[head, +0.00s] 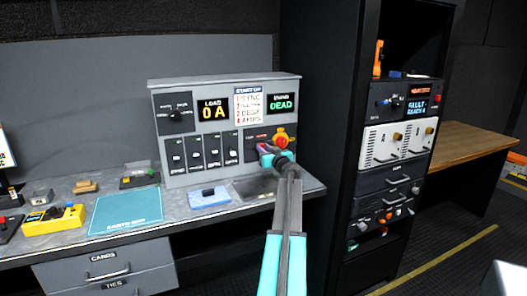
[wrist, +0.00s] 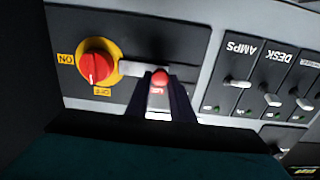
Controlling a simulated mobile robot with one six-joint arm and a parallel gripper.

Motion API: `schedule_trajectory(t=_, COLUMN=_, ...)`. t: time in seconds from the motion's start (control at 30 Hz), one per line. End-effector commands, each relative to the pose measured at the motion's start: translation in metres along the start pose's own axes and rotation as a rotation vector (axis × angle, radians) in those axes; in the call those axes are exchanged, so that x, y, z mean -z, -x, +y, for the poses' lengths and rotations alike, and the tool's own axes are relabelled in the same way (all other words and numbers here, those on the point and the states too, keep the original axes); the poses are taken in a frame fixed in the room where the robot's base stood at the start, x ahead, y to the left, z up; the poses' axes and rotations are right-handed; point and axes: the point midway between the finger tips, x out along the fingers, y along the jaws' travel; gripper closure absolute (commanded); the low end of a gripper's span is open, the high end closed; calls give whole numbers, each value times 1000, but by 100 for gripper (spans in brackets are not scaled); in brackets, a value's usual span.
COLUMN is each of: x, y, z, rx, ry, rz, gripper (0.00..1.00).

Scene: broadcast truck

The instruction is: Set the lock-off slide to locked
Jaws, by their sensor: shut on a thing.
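The lock-off slide shows in the wrist view as a pale bar (wrist: 138,68) with a red-tipped tab (wrist: 160,77), beside a red rotary switch (wrist: 95,67) on a yellow plate marked ON and OFF. The bar's left end reaches close to the yellow plate. My gripper (wrist: 160,100) is shut on the slide's tab, one dark finger on each side. In the head view, my gripper (head: 270,155) is at the lower right of the grey console, just below the red switch (head: 282,140), and hides most of the slide.
The console (head: 222,82) has several breaker switches (head: 205,152) left of my gripper, a LOAD display (head: 213,109) reading 0 A and another reading DEAD (head: 282,103). A teal mat (head: 126,210) and a blue pad (head: 209,197) lie on the bench. A dark rack (head: 335,120) stands close on the right.

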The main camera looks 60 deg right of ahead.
Motion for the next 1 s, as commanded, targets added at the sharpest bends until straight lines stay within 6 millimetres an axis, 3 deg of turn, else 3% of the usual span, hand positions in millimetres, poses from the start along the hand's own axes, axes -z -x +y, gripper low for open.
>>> schedule_trajectory(t=0.03, x=2, y=1, z=6, rx=-12, ry=1, rz=2, gripper=100)
schedule_trajectory(t=0.07, x=2, y=1, z=6, rx=-13, ry=1, rz=2, gripper=77)
schedule_trajectory(t=0.17, x=2, y=1, z=6, rx=-12, ry=1, rz=2, gripper=61)
schedule_trajectory(t=0.63, x=0, y=4, z=3, rx=-8, ry=1, rz=1, gripper=61)
schedule_trajectory(t=1.0, x=-1, y=35, z=3, rx=-9, ry=2, rz=1, gripper=61)
